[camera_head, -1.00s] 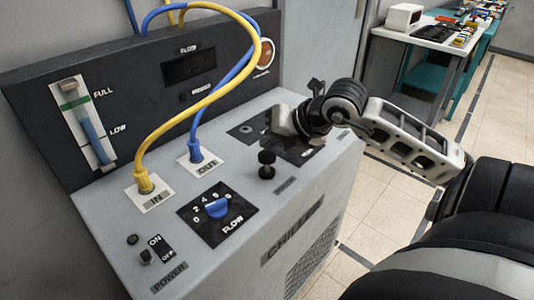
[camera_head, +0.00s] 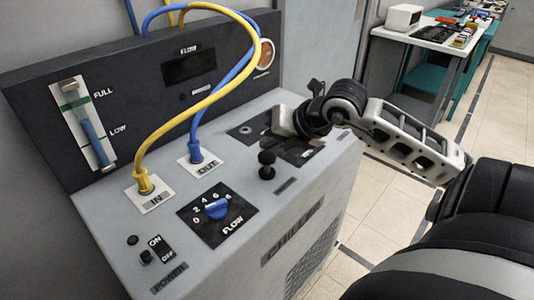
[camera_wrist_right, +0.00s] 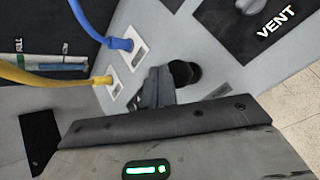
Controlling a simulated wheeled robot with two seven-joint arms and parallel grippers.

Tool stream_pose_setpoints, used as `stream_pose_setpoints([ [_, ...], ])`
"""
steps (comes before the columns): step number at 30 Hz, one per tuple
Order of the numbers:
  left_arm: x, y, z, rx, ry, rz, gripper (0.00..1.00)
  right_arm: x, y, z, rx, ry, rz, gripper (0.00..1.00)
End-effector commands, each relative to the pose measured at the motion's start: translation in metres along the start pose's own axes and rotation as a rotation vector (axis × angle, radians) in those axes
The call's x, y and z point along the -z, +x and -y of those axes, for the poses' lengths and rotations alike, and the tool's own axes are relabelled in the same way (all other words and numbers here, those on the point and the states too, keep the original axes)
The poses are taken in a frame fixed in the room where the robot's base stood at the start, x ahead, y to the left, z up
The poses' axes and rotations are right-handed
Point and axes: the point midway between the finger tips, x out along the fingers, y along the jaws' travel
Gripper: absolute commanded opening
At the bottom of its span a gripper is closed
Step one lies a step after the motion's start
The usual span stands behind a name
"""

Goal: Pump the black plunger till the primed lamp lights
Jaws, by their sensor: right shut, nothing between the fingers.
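The black plunger (camera_head: 267,165) stands upright on the chiller's top, right of the blue-hose OUT port. Its round knob is raised on a short stem. In the right wrist view the plunger (camera_wrist_right: 185,73) shows beside my fingers, partly behind them. My right gripper (camera_head: 294,124) is shut and empty, over the rear right of the top, behind and right of the plunger. It also shows in the wrist view (camera_wrist_right: 158,88); I cannot tell whether it touches the plunger. A small dark, unlit lamp (camera_head: 183,97) sits under the display; its label is too blurred to read. My left gripper is not in view.
A blue FLOW knob (camera_head: 217,208) and a power switch (camera_head: 146,257) are on the top. Yellow (camera_head: 150,140) and blue (camera_head: 194,135) hoses arch over the rear panel. A round orange lamp (camera_head: 266,56) is at its right end. The VENT knob (camera_wrist_right: 252,5) shows in the wrist view.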

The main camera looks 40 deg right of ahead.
Motion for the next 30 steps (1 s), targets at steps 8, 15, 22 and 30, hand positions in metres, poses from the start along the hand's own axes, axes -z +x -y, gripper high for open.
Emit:
stream_pose_setpoints([
  [8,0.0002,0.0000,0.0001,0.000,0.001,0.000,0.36,0.0000,0.0000,0.0000,0.000,0.000,0.000,0.00],
  [15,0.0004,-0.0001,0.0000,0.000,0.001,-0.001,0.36,0.0000,0.0000,0.0000,0.000,0.000,0.000,0.00],
  [22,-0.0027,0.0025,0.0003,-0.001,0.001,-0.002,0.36,0.0021,0.0030,0.0020,-0.001,0.000,0.000,0.00],
  [30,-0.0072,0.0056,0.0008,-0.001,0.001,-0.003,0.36,0.0043,0.0061,0.0042,-0.001,-0.001,0.001,0.00],
])
